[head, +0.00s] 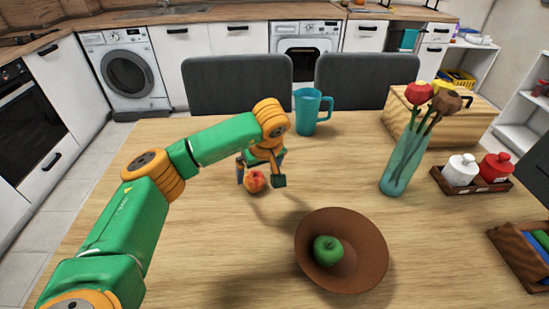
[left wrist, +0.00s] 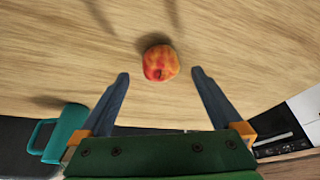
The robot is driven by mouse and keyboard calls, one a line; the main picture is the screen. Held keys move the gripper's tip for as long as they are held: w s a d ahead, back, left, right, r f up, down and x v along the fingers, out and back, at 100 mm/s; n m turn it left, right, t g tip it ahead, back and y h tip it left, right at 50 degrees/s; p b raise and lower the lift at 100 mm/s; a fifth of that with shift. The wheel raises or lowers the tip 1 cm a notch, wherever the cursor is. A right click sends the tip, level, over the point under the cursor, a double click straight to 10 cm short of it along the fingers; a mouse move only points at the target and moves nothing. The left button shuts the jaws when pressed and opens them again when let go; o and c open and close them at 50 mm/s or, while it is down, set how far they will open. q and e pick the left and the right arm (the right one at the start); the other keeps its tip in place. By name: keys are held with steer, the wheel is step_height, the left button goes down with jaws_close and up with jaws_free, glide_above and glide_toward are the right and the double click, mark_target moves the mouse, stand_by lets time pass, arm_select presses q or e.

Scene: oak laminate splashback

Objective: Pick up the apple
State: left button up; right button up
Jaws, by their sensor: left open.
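A red and yellow-orange fruit (head: 255,183), which looks like an apple or a peach, sits on the wooden table. It also shows in the left wrist view (left wrist: 160,63), just beyond the fingertips and centred between them. A green apple (head: 327,250) lies in a brown bowl (head: 368,250) at the front of the table. My left gripper (head: 260,177) is open and empty, pointing down over the red-orange fruit, with a finger to each side in the head view. The fingers do not appear to touch it. My right gripper is not in view.
A teal mug (head: 308,112) stands behind my left gripper. A teal vase with flowers (head: 402,162), a wooden box (head: 470,122) and a tray with white and red jars (head: 477,184) are to the right. The table's left front is clear. Chairs stand behind.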

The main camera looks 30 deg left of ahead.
mark_target(255, 178)
arm_select(q)
steer(key=shift+w+f, duration=0.1)
steer(key=shift+w, duration=0.35)
steer(key=shift+a+f, duration=0.15)
steer(key=shift+f, duration=0.2)
steer(key=shift+s+a+f+p, duration=0.2)
steer(key=shift+a+f+p, duration=0.1)
steer(key=shift+f, duration=0.2)
steer(key=shift+s+a+f+p, duration=0.15)
steer(key=shift+a+f+p, duration=0.1)
steer(key=shift+f, duration=0.25)
steer(key=x, duration=0.3)
steer(key=shift+w, duration=0.15)
steer(key=shift+w+f, duration=0.15)
steer(key=c, duration=1.5)
steer(key=shift+o, duration=0.2)
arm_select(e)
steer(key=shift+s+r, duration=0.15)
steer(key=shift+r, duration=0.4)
arm_select(q)
steer(key=shift+r, duration=0.25)
